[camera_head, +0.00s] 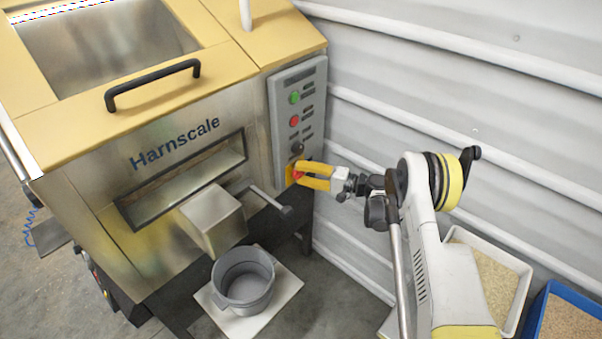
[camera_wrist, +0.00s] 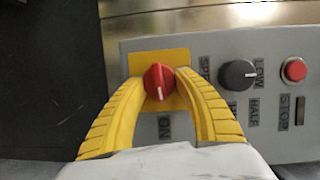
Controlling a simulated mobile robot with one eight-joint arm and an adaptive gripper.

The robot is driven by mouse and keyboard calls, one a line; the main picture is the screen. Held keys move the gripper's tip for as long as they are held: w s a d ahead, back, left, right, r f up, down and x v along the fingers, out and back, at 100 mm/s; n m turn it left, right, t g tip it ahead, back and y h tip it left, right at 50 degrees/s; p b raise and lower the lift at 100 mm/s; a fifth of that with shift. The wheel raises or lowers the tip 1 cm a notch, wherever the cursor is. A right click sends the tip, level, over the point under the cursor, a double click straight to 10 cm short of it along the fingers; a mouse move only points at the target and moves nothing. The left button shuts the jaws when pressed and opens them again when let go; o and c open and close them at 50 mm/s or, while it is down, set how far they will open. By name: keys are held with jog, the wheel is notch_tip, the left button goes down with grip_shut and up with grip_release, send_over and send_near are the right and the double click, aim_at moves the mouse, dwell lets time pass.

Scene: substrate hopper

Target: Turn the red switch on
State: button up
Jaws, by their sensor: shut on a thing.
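The red switch (camera_wrist: 158,76) is a round red knob on a yellow plate (camera_wrist: 176,56) on the grey control panel (camera_wrist: 215,50). Its white mark points down in the wrist view, roughly towards the ON label (camera_wrist: 164,127). My gripper (camera_wrist: 160,83) has yellow ribbed fingers, one on each side of the knob, and is shut on it. In the head view my gripper (camera_head: 302,174) reaches the lower end of the panel from the right and partly hides the red switch.
Above the switch on the panel are a black speed dial (camera_head: 297,148), a red stop button (camera_head: 294,121) and a green button (camera_head: 294,98). A grey pot (camera_head: 243,280) stands under the hopper's spout (camera_head: 214,220). A ribbed wall (camera_head: 400,80) is close behind my arm.

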jog(key=shift+m, duration=0.6)
jog(key=o, duration=1.2)
jog(key=v, duration=1.2)
jog(key=shift+f, duration=0.25)
